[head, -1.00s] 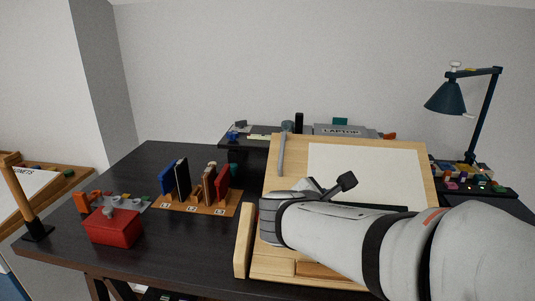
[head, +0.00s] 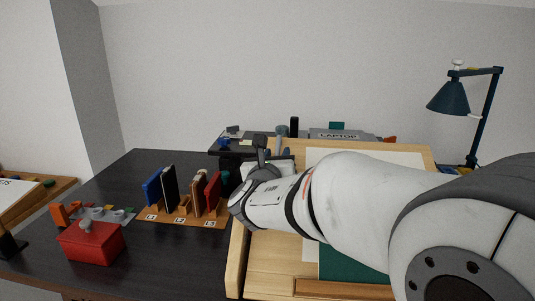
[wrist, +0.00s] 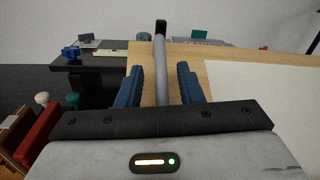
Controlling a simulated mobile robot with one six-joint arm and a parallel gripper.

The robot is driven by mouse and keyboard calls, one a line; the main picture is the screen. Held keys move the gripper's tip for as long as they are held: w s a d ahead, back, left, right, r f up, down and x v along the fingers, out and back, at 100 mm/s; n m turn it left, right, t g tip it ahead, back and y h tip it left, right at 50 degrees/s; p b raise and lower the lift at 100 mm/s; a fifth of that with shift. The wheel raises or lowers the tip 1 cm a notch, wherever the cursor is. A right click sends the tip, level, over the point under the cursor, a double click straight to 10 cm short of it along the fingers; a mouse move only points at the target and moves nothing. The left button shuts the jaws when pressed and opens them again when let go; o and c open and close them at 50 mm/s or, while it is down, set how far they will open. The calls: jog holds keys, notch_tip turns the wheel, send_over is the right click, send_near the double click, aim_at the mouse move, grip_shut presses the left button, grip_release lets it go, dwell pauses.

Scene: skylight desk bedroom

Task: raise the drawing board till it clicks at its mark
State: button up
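The tilted wooden drawing board (head: 408,150) stands at the back of its wooden base, with a white sheet on its face; my arm hides much of it in the head view. In the wrist view the board (wrist: 212,82) fills the right side. A grey rod with a dark tip (wrist: 160,68) runs along the board's left part, and its upper end shows in the head view (head: 282,134). My gripper (wrist: 161,72) is open, with one blue finger on each side of the rod and visible gaps between. No board mark is visible.
A red box (head: 92,244) and an upright book rack (head: 170,216) stand on the dark desk to the left. A laptop (head: 340,135) lies behind the board, and a blue lamp (head: 450,98) stands at right. A green panel (head: 350,264) shows below my arm.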

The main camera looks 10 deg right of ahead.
jog(key=shift+w+d, duration=0.25)
jog(key=shift+w, duration=0.15)
jog(key=shift+c, duration=0.2)
grip_shut()
